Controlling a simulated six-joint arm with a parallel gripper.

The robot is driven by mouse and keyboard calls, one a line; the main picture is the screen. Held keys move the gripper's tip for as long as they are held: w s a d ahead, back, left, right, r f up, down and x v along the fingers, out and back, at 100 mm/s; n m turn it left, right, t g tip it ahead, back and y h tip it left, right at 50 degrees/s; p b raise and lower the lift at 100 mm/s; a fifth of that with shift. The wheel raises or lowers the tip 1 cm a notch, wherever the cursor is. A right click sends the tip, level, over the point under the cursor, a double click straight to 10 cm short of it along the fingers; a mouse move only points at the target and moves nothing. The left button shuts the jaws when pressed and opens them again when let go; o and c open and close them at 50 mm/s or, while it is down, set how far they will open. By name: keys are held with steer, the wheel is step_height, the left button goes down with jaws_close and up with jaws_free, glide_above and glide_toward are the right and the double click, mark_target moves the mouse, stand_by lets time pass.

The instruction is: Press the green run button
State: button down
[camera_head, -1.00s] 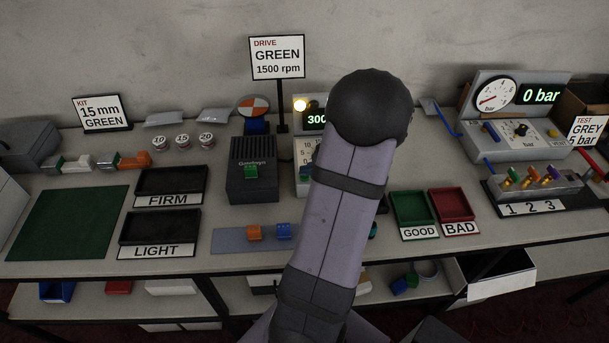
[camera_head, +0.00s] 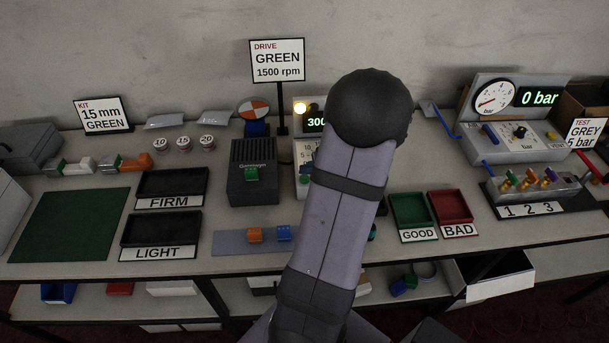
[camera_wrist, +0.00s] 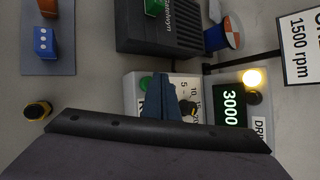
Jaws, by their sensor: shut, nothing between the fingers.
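The drive box (camera_wrist: 136,101) has a lit display reading 3000 (camera_wrist: 229,107) in the wrist view. Its round green button (camera_wrist: 146,83) is partly visible close to the fingertips. My gripper (camera_wrist: 157,80) is shut and empty, its blue-grey fingers over the box face between the green button and the dial knob (camera_wrist: 187,108). I cannot tell whether the fingertips touch the face.
A yellow lamp (camera_wrist: 253,77) glows beside the display. A sign (camera_head: 277,60) reads DRIVE GREEN 1500 rpm. Orange and blue blocks (camera_head: 254,235) sit on a pad in front.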

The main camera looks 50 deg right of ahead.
steer(key=shift+r, duration=0.15)
step_height(320, 180, up, 5)
steer(key=p, duration=0.3)
steer(key=shift+p, duration=0.35)
stand_by(0.4)
